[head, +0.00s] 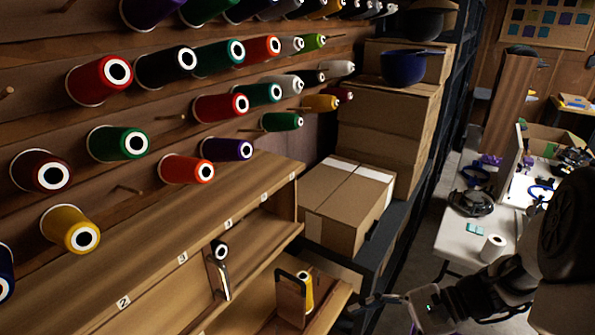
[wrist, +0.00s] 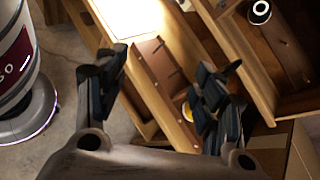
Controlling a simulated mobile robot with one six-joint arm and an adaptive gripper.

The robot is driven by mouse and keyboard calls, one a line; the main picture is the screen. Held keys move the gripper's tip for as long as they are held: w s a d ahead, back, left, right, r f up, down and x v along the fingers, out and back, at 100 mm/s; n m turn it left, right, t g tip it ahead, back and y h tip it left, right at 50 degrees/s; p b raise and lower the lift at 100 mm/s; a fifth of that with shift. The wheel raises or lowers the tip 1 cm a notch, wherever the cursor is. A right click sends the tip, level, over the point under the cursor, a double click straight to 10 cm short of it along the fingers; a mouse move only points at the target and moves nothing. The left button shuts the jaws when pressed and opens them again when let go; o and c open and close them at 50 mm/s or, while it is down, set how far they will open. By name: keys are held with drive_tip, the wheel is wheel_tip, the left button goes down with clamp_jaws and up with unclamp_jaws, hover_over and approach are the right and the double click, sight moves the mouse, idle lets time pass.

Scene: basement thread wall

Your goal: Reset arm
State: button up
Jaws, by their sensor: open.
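My gripper (head: 362,303) is at the lower right of the head view, beside the open wooden drawer (head: 338,303) of the shelf unit. In the wrist view my gripper (wrist: 168,68) has its two dark fingers spread wide apart, with nothing held between them. A yellow spool (head: 307,290) stands inside the drawer, partly hidden by a wooden divider. In the wrist view the yellow spool (wrist: 186,111) shows only in part behind the right finger. My fingers appear apart from it.
Thread spools, such as a red one (head: 100,80), hang on pegs along the wood wall. Cardboard boxes (head: 345,205) stand on a dark rack behind the drawer. A white table (head: 455,240) with clutter is at right.

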drive_tip(key=s+r+n+t+h, duration=0.4)
drive_tip(key=s+r+n+h, duration=0.7)
drive_tip(key=s+n+h, duration=0.1)
drive_tip(key=shift+s+d+r+n+t, duration=0.15)
drive_tip(key=shift+s+r+n+t, duration=0.2)
drive_tip(key=shift+s+n, duration=0.45)
drive_tip(key=shift+w, duration=0.15)
drive_tip(key=shift+c, duration=0.3)
